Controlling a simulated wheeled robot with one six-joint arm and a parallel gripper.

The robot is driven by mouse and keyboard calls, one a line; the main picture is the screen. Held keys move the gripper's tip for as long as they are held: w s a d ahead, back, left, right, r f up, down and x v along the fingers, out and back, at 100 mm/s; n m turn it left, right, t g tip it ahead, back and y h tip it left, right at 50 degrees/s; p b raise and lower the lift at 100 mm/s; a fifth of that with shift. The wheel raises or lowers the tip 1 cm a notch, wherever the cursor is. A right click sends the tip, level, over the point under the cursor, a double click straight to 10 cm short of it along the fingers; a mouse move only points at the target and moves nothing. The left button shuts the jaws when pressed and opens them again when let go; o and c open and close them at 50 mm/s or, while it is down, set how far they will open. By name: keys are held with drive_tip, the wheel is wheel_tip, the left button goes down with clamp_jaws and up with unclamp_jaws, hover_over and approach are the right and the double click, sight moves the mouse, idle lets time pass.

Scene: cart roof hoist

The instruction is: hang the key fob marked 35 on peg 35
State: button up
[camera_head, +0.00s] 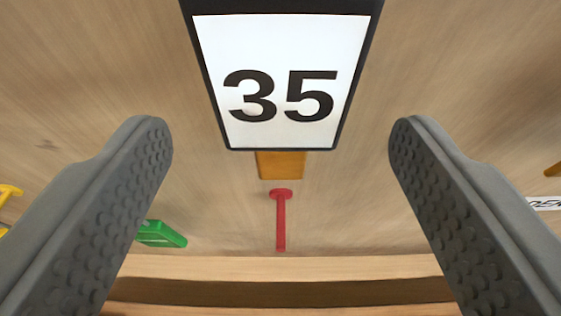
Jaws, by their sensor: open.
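A white plate with a dark frame (281,80) bears a black 35, upright to read, at the top middle. I cannot tell whether it is the fob or a sign for the peg. A short orange piece (281,165) shows just under its lower edge. A thin red piece with a round end (281,222) lies below that, in line with it; it may be a peg. My gripper (281,145) is open, with one grey studded finger at each side of the picture and nothing touching either finger.
A green block (160,234) lies beside the left finger, and a yellow piece (8,194) is at the left edge. A white label (545,203) with partly cut-off letters is at the right edge. A wooden ledge (280,267) crosses the bottom.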

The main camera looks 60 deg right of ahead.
drive_tip(key=shift+x, duration=1.25)
drive_tip(key=c, duration=1.2)
drive_tip(key=shift+d+r, duration=0.1)
drive_tip(key=shift+r, duration=0.3)
drive_tip(key=shift+f+v, duration=0.15)
drive_tip(key=shift+v, duration=1.05)
drive_tip(key=shift+f+v, duration=0.1)
drive_tip(key=shift+v, duration=1.1)
drive_tip(key=shift+s+a, duration=0.1)
drive_tip(key=shift+a, duration=0.1)
